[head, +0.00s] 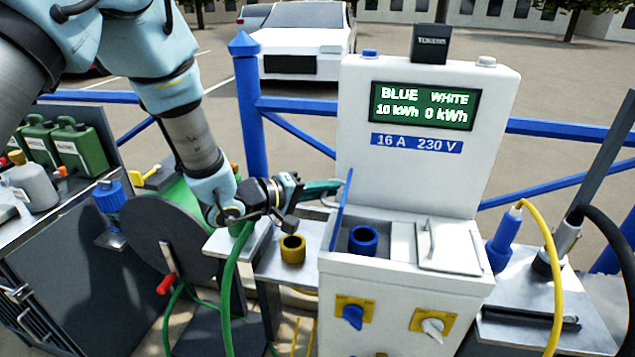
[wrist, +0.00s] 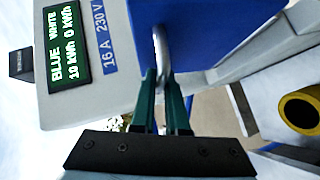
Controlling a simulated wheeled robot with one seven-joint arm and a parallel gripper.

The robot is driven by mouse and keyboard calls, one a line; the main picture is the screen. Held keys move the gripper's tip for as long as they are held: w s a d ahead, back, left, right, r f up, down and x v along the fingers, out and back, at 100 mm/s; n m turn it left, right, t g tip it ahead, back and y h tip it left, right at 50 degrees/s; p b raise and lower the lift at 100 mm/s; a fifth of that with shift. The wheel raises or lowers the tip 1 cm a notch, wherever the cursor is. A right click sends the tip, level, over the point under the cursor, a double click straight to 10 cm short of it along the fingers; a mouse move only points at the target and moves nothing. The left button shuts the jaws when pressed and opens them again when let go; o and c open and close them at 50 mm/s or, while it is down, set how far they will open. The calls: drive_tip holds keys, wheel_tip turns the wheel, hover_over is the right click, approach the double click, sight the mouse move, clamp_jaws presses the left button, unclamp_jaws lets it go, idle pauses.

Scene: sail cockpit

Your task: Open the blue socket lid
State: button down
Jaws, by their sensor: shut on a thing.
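The blue socket lid (head: 342,213) stands raised, nearly upright and edge-on, at the left side of the white power pedestal (head: 410,140). The round blue socket (head: 363,240) is uncovered to its right. My gripper (head: 334,188) reaches in from the left and is shut on the lid's metal handle. In the wrist view my gripper (wrist: 164,85) has its green fingers at the grey handle (wrist: 161,50), with the blue lid face (wrist: 205,30) just beyond. The lid's hinge is not clearly visible.
A closed white lid (head: 450,245) sits right of the socket. A yellow round cap (head: 292,249) stands on the left shelf. A blue plug (head: 503,240) with a yellow cable stands at right. A hose reel (head: 165,235) is below my arm. Blue railings (head: 560,130) run behind.

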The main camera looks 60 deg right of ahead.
sight(346, 191)
drive_tip(key=shift+s+d+r+m+t+y+p, duration=0.2)
drive_tip(key=shift+s+m+t+y, duration=0.15)
drive_tip(key=shift+s, duration=0.2)
drive_tip(key=shift+s+d+r+m+t+y+p, duration=0.1)
drive_tip(key=shift+s+d+m+t+y+p, duration=0.2)
drive_tip(key=shift+s, duration=0.25)
drive_tip(key=shift+s+d+f+m+t+y, duration=0.1)
drive_tip(key=shift+s+f+m+t+y, duration=0.15)
drive_tip(key=shift+s, duration=0.2)
drive_tip(key=shift+s+d+m+t+y, duration=0.1)
drive_tip(key=shift+s+m+t, duration=0.1)
drive_tip(key=shift+s+t, duration=0.15)
drive_tip(key=c, duration=0.9)
unclamp_jaws()
drive_tip(key=b+v, duration=0.2)
drive_tip(key=v, duration=0.9)
drive_tip(key=shift+s, duration=0.1)
